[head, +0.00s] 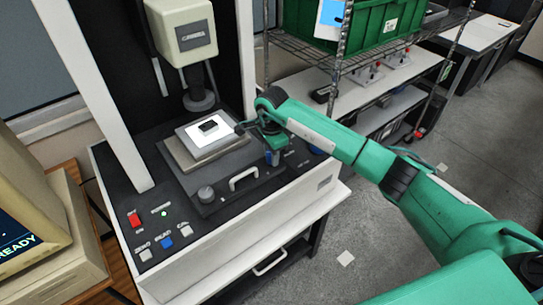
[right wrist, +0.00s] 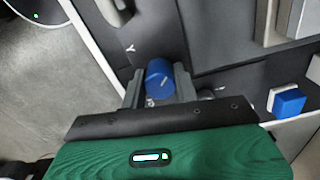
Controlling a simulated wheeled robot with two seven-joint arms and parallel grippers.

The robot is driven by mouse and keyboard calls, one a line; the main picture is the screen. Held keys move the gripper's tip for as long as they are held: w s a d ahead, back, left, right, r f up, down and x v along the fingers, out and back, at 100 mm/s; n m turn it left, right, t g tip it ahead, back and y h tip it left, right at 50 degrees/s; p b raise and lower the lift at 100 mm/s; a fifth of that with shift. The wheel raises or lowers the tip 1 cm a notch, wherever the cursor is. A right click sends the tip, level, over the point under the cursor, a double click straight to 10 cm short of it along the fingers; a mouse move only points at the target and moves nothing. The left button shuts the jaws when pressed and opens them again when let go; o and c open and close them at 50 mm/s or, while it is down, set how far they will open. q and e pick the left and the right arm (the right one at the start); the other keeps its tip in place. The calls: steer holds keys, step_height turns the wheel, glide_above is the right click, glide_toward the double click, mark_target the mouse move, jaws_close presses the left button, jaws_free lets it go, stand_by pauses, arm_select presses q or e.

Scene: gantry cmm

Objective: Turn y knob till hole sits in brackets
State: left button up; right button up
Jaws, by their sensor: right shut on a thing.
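The blue y knob (right wrist: 158,76) sits between the two grey fingers of my right gripper (right wrist: 159,86), with a white letter Y printed on the dark panel beside it. In the head view my right gripper (head: 271,150) is down at the machine's right side, and a bit of the blue knob (head: 269,158) shows under it. The gripper is shut on the knob. A small dark part (head: 208,126) lies on a bright white plate of the stage; its hole cannot be made out. The monitor screen (head: 22,242) at the left edge reads READY; no brackets show. My left gripper is out of view.
Another blue knob (head: 315,150) is at the panel's right. The probe head (head: 185,37) hangs above the stage (head: 190,163). A white handle (head: 243,178) and a grey knob (head: 206,194) stand in front. The red button (head: 134,219) is front left. A wire rack stands behind my arm.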

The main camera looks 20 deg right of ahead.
steer(key=m+b, duration=0.4)
steer(key=m, duration=0.1)
steer(key=shift+f+b, duration=0.15)
steer(key=shift+b, duration=0.15)
steer(key=m+b, duration=0.2)
steer(key=m, duration=0.1)
steer(key=shift+m, duration=0.3)
steer(key=shift+r+m+b, duration=0.2)
steer(key=shift+m+b, duration=0.65)
steer(key=shift+m, duration=0.55)
steer(key=o, duration=1)
steer(key=shift+c, duration=0.2)
steer(key=shift+r, duration=0.1)
